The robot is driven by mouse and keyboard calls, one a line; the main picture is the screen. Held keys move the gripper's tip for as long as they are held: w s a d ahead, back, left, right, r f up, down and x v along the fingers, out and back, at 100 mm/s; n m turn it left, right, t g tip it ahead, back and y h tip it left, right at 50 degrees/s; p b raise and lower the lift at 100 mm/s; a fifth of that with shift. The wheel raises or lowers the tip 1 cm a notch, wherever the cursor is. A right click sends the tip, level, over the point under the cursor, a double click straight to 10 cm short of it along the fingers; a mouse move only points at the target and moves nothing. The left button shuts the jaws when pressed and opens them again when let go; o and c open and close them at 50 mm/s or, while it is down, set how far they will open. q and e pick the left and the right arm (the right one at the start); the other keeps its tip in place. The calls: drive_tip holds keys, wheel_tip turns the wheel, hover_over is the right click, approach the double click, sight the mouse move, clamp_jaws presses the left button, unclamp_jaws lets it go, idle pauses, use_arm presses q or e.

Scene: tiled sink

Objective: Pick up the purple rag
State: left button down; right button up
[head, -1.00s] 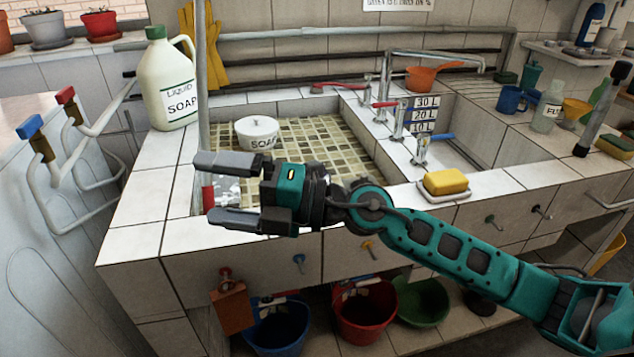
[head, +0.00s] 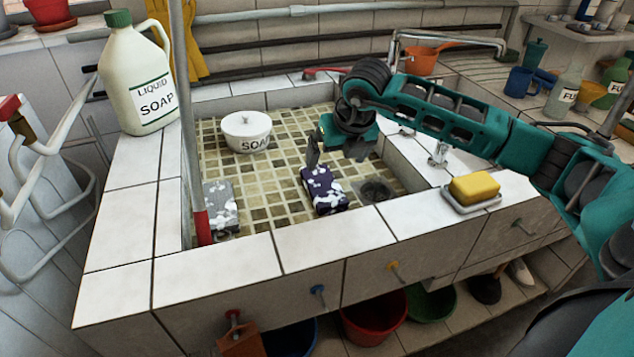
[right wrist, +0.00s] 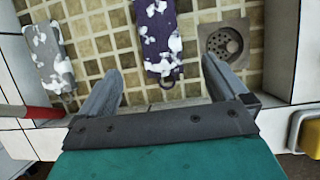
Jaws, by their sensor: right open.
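The purple rag (head: 324,190) with white foam patches lies on the tiled sink floor (head: 270,188), left of the drain. It also shows in the right wrist view (right wrist: 158,38), at the top middle. My right gripper (head: 318,150) reaches into the sink from the right, just behind the rag in the head view. The rag lies beyond the tips there; I cannot tell the height gap. My left gripper is not in view.
A grey foamy rag (head: 219,207) lies at the sink's left, beside a red-ended upright pole (head: 201,226). A white soap pot (head: 247,132) stands behind. The drain (head: 375,190) is on the right. A yellow sponge (head: 474,187) and a soap jug (head: 137,75) sit on the rim.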

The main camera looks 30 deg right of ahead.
sight(326, 187)
drive_tip(key=x, duration=0.7)
drive_tip(key=b+x, duration=0.1)
drive_tip(key=x, duration=0.3)
drive_tip(key=shift+s+f, duration=0.3)
drive_tip(key=shift+s, duration=0.05)
drive_tip(key=c, duration=1.1)
drive_tip(key=shift+r, duration=0.1)
